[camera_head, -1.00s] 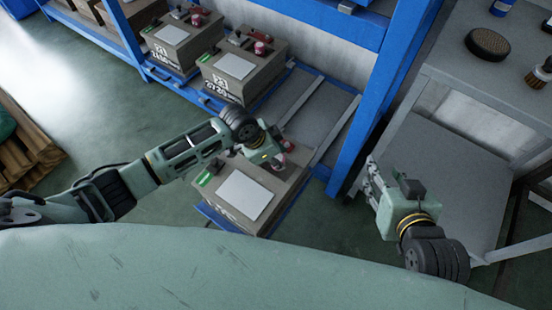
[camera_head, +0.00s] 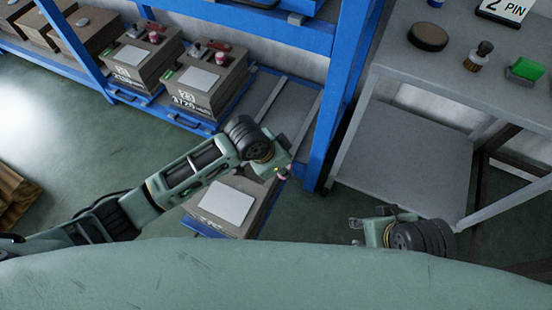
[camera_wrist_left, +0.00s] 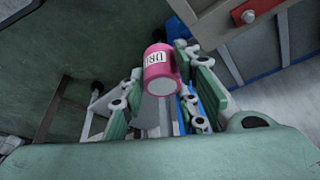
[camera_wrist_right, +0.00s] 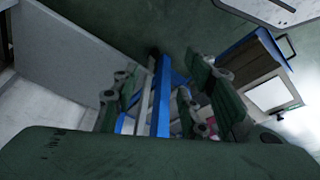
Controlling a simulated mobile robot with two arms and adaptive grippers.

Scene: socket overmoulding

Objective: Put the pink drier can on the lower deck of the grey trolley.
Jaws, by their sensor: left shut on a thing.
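The pink drier can (camera_head: 283,176) is small in the head view, at the tip of my left gripper (camera_head: 286,168). In the left wrist view, the can (camera_wrist_left: 159,70) with a white label sits between the fingers of my left gripper, which is shut on it. It appears just over the right edge of the near box. The grey trolley (camera_head: 466,75) stands at the right; its lower deck (camera_head: 405,155) is bare where visible. My right gripper (camera_head: 362,228) is in front of the lower deck, open and empty; its fingers show apart in the right wrist view (camera_wrist_right: 160,85).
The near box (camera_head: 225,207) carries a white sheet. A blue rack (camera_head: 340,100) holds several similar boxes, and its upright stands between my left gripper and the trolley. The trolley top holds a dark round pad (camera_head: 428,37), a brush (camera_head: 478,57) and a green-topped block (camera_head: 525,70).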

